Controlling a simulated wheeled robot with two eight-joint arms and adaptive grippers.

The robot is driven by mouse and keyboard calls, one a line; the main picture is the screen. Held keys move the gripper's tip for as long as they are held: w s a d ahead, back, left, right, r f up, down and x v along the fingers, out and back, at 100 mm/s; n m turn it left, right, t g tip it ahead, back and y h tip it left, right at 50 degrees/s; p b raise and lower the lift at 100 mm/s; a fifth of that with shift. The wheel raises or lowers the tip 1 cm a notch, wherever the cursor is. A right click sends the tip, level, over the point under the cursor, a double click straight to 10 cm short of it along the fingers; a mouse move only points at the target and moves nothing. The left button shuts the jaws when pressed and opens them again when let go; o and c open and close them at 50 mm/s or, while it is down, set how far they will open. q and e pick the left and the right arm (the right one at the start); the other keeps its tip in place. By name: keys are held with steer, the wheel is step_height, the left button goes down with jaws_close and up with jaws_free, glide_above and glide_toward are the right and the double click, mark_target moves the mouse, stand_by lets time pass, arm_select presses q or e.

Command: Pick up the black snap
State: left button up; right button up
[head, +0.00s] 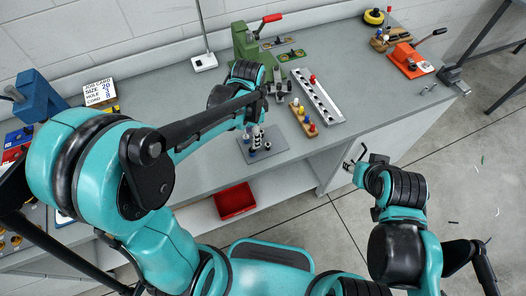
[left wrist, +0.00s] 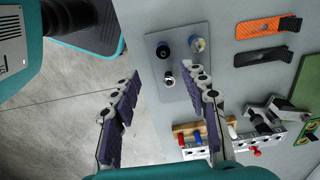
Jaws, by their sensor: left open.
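A flat black strip-shaped piece (left wrist: 264,57), which looks like the black snap, lies on the bench in the left wrist view, beside a similar orange piece (left wrist: 268,27). I cannot pick it out in the head view, where my left arm covers part of the bench. My left gripper (left wrist: 166,74) is open and empty, its fingers wide apart over the edge of a grey plate with short pegs (left wrist: 185,90). The black piece is to the right of the fingers, apart from them. My right gripper (head: 356,158) is off the bench's front edge; its finger opening is too small to judge.
A rack of coloured-handled pins (head: 303,118) and a long metal block with holes (head: 318,97) stand right of the plate. A green press with a red handle (head: 246,42) is behind. An orange clamp (head: 408,60) is at right. A red bin (head: 235,201) sits below.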

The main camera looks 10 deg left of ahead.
mark_target(252, 149)
arm_select(q)
steer(key=f+b, duration=0.1)
steer(key=f, duration=0.1)
steer(key=f+b, duration=0.1)
steer(key=f, duration=0.2)
steer(key=f+b, duration=0.1)
steer(key=f, duration=0.2)
steer(key=shift+w+a, duration=0.2)
steer(key=shift+w, duration=0.1)
steer(key=shift+r, duration=0.15)
jaws_close()
